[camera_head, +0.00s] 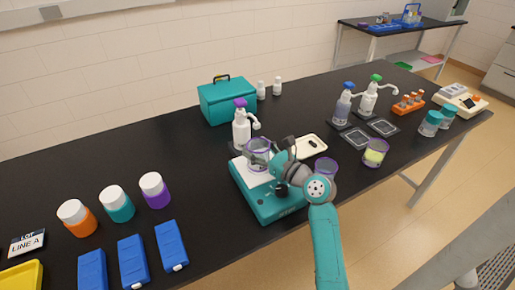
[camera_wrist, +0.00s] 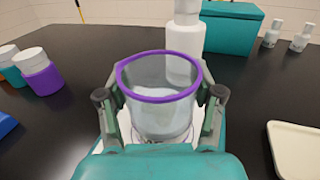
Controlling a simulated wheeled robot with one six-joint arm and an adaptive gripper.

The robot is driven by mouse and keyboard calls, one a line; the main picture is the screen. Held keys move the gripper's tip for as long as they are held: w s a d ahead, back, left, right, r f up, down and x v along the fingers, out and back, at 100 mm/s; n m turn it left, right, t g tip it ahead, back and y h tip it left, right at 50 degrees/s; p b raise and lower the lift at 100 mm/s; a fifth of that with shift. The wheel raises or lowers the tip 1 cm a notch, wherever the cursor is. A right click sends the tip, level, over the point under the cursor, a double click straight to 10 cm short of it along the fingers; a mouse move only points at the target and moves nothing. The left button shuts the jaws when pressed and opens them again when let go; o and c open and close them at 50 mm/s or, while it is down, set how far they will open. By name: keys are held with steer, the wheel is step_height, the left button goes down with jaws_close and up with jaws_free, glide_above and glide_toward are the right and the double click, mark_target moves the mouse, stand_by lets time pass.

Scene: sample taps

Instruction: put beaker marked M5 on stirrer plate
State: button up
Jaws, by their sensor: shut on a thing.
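My gripper (camera_wrist: 161,97) is shut on a clear beaker with a purple rim (camera_wrist: 160,125), one finger on each side; no M5 mark is readable on it. In the head view the held beaker (camera_head: 258,154) is upright over the white top of the teal stirrer plate (camera_head: 262,203). I cannot tell whether its base touches the plate. My gripper (camera_head: 272,158) and arm hide part of the plate.
A white bottle with a purple cap and spout (camera_head: 241,130) stands close behind the stirrer plate. A cream tray (camera_head: 309,146) lies to the right. Lidded jars (camera_head: 155,190) and blue boxes (camera_head: 171,245) are at left. A teal case (camera_head: 228,101) stands at the back.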

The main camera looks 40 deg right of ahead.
steer(key=shift+f, duration=0.15)
steer(key=o, duration=1.3)
steer(key=shift+o, duration=0.2)
steer(key=shift+r, duration=0.2)
steer(key=s, duration=1.2)
steer(key=shift+d, duration=0.2)
